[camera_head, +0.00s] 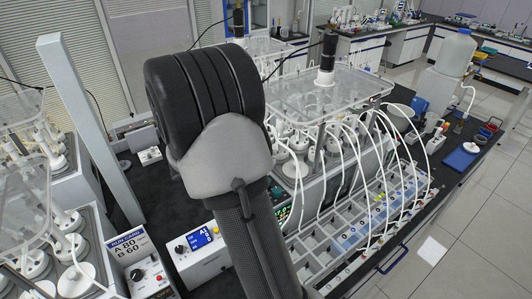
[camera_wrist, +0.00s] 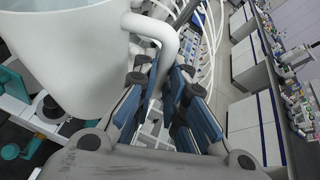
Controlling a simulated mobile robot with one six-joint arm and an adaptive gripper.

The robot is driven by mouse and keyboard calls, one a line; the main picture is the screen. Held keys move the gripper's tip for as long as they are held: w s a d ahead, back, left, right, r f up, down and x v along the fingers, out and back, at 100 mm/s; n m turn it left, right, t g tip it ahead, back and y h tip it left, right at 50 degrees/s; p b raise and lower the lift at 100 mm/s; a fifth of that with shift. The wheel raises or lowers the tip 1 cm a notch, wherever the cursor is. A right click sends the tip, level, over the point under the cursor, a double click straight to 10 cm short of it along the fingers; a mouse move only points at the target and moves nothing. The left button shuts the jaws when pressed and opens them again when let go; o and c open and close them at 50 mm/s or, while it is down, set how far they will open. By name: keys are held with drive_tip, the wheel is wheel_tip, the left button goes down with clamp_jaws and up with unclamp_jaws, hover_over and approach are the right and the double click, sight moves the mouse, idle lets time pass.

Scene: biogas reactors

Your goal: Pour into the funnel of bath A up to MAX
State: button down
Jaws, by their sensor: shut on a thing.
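A large white jug (camera_wrist: 75,65) fills the upper left of the wrist view, with pale liquid (camera_wrist: 62,12) visible near its rim. My gripper (camera_wrist: 163,85) is shut on the jug's white handle (camera_wrist: 160,32), with blue-padded fingers on both sides. In the head view my dark arm hides the gripper and jug. A white, funnel-like bowl (camera_head: 399,113) shows right of the clear-lidded bath (camera_head: 325,90). I cannot tell whether it is bath A's funnel. Its MAX mark is not visible.
A tray rack (camera_head: 345,235) with several white tubes stands in front. A large canister (camera_head: 452,52) stands back right.

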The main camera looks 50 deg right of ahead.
drive_tip(key=shift+w+r+p, duration=0.15)
drive_tip(key=shift+r+p, duration=0.15)
drive_tip(key=shift+p, duration=0.2)
drive_tip(key=shift+d+f, duration=0.1)
drive_tip(key=shift+r+n+g+p, duration=0.4)
drive_tip(key=shift+r+n+p, duration=0.15)
drive_tip(key=shift+p, duration=1.3)
drive_tip(key=shift+w+r+n+g+p, duration=0.35)
drive_tip(key=shift+r+n+g+p, duration=0.4)
drive_tip(key=shift+p, duration=2.5)
idle(2.3)
